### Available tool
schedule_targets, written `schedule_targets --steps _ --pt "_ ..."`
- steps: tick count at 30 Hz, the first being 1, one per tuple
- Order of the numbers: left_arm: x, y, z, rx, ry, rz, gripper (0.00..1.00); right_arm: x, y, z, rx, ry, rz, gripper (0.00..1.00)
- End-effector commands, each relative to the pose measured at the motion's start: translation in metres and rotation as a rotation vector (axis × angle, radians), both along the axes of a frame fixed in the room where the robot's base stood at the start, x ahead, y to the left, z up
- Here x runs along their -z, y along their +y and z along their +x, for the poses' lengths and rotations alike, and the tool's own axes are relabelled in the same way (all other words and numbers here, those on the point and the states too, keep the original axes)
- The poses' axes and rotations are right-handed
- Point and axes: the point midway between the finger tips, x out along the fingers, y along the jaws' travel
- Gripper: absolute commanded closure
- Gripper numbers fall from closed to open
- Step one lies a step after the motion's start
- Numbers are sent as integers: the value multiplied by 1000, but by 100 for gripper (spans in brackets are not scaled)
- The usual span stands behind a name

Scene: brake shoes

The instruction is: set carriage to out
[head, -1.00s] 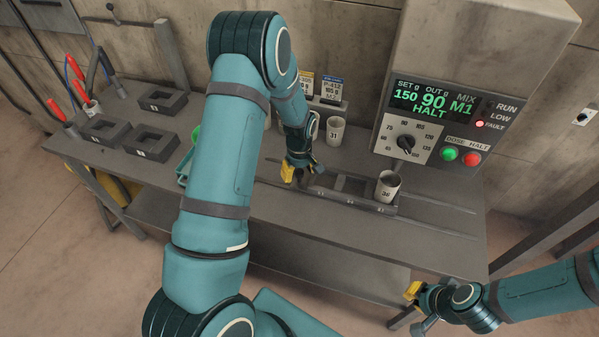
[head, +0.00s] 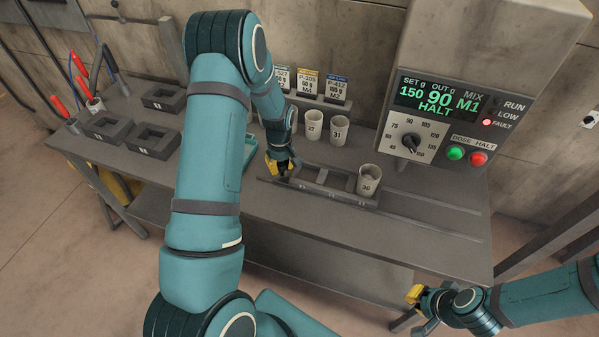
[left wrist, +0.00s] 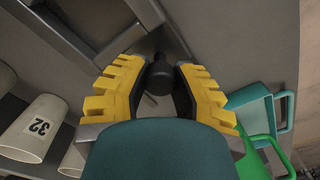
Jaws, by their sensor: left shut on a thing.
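The carriage (head: 318,193) is a long dark metal tray on rails on the bench, under the machine. A cup marked 36 (head: 369,181) stands at its right end. My left gripper (head: 278,163) is at the carriage's left end. In the left wrist view its yellow fingers (left wrist: 158,85) are closed around a dark round knob (left wrist: 158,77) attached to the carriage end. My right gripper (head: 415,296) is off the bench's front edge at lower right, apart from everything; its fingers are too small to read.
The control box (head: 435,105) reads HALT with the fault lamp red. Cups marked 37 (head: 312,124) and 31 (head: 339,131) stand behind the carriage. Bare rails (head: 430,219) run to the right. A teal scoop (left wrist: 251,104) and a green one (left wrist: 262,150) lie near the left gripper.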

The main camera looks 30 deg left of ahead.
Motion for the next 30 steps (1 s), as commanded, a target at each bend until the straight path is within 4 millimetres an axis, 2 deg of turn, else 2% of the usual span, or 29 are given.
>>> schedule_targets --steps 1,3,6,9,20,21,24,30 --pt "3 18 -4 -10 -3 3 100 6 0 0 0 0 -1 100" --pt "3 37 -8 -8 -2 2 100 11 1 0 0 0 -2 100" --pt "2 58 -14 -6 -2 2 100 15 1 0 0 1 -3 100" --pt "2 70 -17 -2 -2 1 100 18 1 0 1 1 -4 100" --pt "0 77 -20 -1 0 4 100 18 1 0 1 1 -4 100" --pt "0 77 -20 -2 0 4 71 18 1 0 1 1 -4 100" --pt "0 77 -19 -2 0 4 41 18 1 0 0 1 -3 100" --pt "0 76 -19 -1 -1 1 41 18 1 0 0 1 -3 100"
